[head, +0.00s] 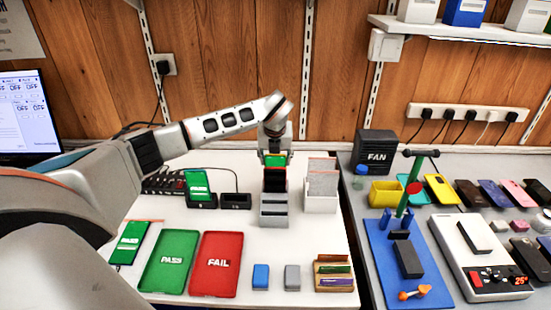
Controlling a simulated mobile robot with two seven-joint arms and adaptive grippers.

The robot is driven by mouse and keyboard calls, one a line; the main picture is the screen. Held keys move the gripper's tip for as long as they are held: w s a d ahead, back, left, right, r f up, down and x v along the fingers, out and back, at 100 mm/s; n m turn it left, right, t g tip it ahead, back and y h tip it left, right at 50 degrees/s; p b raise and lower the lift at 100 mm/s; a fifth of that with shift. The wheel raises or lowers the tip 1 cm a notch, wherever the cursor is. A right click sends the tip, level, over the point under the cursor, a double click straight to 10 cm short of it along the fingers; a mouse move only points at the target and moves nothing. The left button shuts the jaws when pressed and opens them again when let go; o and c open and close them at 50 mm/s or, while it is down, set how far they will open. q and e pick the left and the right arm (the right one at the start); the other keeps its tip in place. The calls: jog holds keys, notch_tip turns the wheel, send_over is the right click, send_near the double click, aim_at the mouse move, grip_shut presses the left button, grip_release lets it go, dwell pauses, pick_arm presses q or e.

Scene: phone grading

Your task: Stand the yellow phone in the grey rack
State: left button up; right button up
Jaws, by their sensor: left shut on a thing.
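A yellow phone (440,189) lies on the grey bench at the right, in a row of other phones. The grey rack (274,211) stands on the white table in the middle. My left gripper (275,157) is above and behind the rack, pointing down. It is shut on a dark, phone-like thing (275,181) with green and red near its top. That thing is upright, its lower end at the rack's back; whether it sits in a slot I cannot tell. My right gripper is not in view.
A green PASS tray (170,262) and a red FAIL tray (216,263) lie in front left. A white holder (321,199) stands right of the rack. A blue mat with a green post (395,272) is on the right bench.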

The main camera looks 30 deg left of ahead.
pick_arm(q)
jog(key=shift+f, duration=0.45)
jog(key=o, duration=1.7)
jog(key=shift+r+p, duration=1.75)
jog(key=shift+r, duration=0.55)
jog(key=shift+r+p, duration=0.4)
jog(key=shift+r, duration=0.8)
